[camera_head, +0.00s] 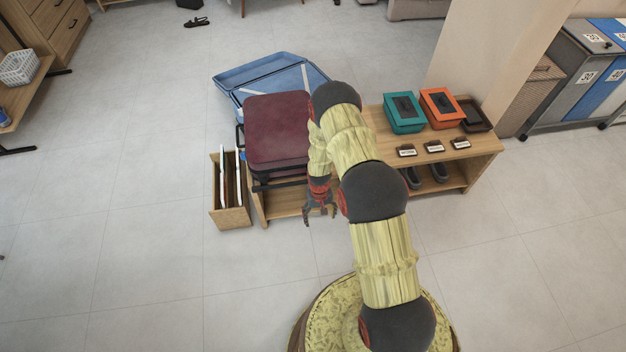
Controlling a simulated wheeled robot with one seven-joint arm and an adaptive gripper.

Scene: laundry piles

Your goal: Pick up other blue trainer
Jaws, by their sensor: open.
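My gripper (320,212) is open and hangs low in front of the wooden bench, just right of the maroon case. I see nothing between its fingers. I cannot make out a blue trainer for certain in this view. A pair of dark shoes stands on the lower shelf of the bench (484,146); the right shoe (438,172) shows more fully and the left shoe (412,178) is partly covered by my arm. Their colour looks dark grey. My arm hides the middle of the bench and its shelf.
The maroon case (277,130) and open blue suitcase (262,78) are at the bench's left. A wooden box (232,217) stands beside it. A teal box (404,112), an orange box (441,108) and a dark tray (483,125) are on top. The front floor is clear.

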